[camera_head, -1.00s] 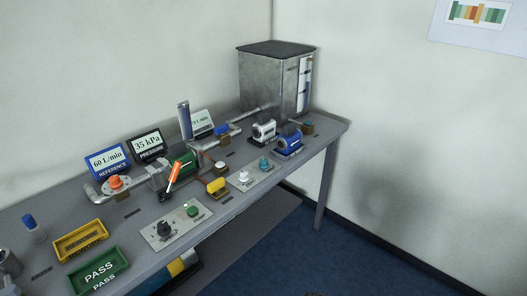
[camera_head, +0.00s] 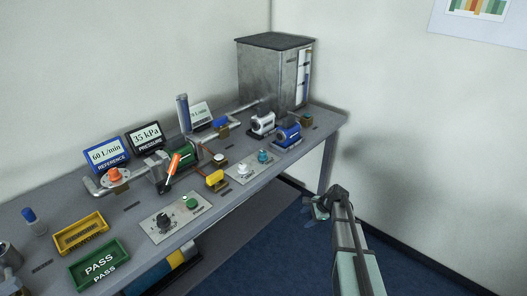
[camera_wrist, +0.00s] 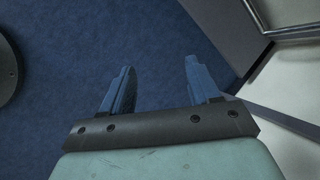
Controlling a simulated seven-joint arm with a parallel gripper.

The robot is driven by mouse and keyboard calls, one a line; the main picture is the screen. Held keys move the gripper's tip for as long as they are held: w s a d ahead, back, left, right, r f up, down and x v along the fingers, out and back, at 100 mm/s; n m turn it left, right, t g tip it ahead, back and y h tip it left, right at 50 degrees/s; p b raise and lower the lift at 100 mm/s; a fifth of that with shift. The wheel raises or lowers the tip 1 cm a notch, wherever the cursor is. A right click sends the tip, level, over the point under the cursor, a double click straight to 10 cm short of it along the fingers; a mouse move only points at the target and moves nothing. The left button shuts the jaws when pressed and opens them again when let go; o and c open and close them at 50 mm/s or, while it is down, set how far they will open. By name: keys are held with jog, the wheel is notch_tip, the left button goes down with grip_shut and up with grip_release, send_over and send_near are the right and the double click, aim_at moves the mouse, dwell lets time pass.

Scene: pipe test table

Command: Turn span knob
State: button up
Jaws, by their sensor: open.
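Two small control plates lie along the table's front edge. The far plate (camera_head: 252,167) carries a white knob (camera_head: 242,168) and a teal knob (camera_head: 263,157). The near plate (camera_head: 176,220) carries a black knob (camera_head: 163,221) and a green button (camera_head: 191,203). Their labels are too small to read, so I cannot tell which knob is the span knob. My gripper (camera_head: 312,212) is off the table's front edge, right of both plates and apart from them. In the wrist view my gripper (camera_wrist: 158,75) is open and empty, over blue floor.
A yellow-handled valve (camera_head: 215,178), an orange-handled lever (camera_head: 174,166), and white (camera_head: 262,123) and blue (camera_head: 288,135) devices stand near the plates. Yellow (camera_head: 80,235) and green (camera_head: 98,268) trays lie at left. Floor space before the table is free.

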jog(key=w+d+r+m+t, duration=0.2)
jog(key=w+d+r, duration=0.1)
jog(key=w+r, duration=0.5)
jog(key=w+d+r+m+t, duration=0.1)
jog(key=w+d+r+m, duration=0.3)
jog(key=r, duration=0.6)
notch_tip(320, 180, up, 21)
jog(key=n+g+h, duration=0.5)
jog(key=n+g, duration=0.1)
jog(key=n, duration=0.5)
send_over(264, 152)
notch_tip(264, 152, down, 13)
jog(key=shift+a, duration=0.1)
jog(key=c, duration=1)
